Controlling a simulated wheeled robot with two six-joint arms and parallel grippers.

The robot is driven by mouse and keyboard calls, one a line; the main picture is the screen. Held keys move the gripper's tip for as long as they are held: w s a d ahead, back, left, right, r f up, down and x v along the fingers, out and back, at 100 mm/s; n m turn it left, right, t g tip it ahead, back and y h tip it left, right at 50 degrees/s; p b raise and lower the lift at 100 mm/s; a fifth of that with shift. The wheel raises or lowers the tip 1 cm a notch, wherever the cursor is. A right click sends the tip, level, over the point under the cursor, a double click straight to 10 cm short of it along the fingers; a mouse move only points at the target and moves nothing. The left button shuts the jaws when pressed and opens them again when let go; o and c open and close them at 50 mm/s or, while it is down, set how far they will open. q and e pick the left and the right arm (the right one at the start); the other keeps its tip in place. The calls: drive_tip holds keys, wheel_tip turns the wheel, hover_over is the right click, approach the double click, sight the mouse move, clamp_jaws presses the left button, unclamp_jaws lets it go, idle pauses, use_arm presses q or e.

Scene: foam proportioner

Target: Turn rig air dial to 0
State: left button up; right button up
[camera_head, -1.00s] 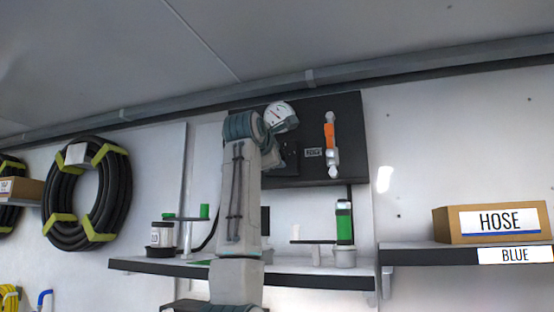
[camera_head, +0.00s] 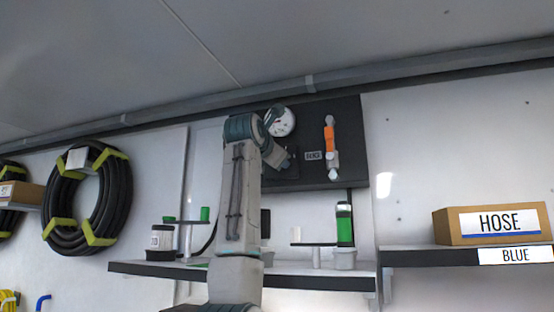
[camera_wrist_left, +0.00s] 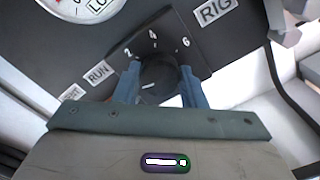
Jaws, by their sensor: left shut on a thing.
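The rig air dial is a dark round knob (camera_wrist_left: 158,72) on a black plate (camera_wrist_left: 178,36) marked 2, 4 and 6, seen in the left wrist view. A small pale mark shows on the knob; which number it points to is unclear. My left gripper (camera_wrist_left: 159,84) has its two blue fingers on either side of the knob and is shut on it. The RIG label (camera_wrist_left: 216,11) is right of the plate. In the head view my arm mostly hides the dial on the black panel (camera_head: 345,112). My right gripper is not in view.
A round white gauge (camera_head: 283,122) sits above the dial, close to my wrist. An orange-handled valve (camera_head: 329,140) is at the panel's right. Below is a shelf (camera_head: 300,281) with green-marked containers. A HOSE box (camera_head: 490,222) stands at right, a coiled black hose (camera_head: 120,195) at left.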

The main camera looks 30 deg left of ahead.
use_arm(q)
drive_tip(key=shift+w+f, duration=0.1)
drive_tip(key=shift+f, duration=0.2)
drive_tip(key=o, duration=0.6)
drive_tip(key=shift+c, duration=0.2)
drive_tip(key=o, duration=0.4)
drive_tip(key=shift+o, duration=0.2)
drive_tip(key=shift+r, duration=0.15)
drive_tip(key=shift+s, duration=0.25)
drive_tip(key=b+v, duration=0.5)
drive_tip(key=v, duration=0.5)
drive_tip(key=shift+s, duration=0.3)
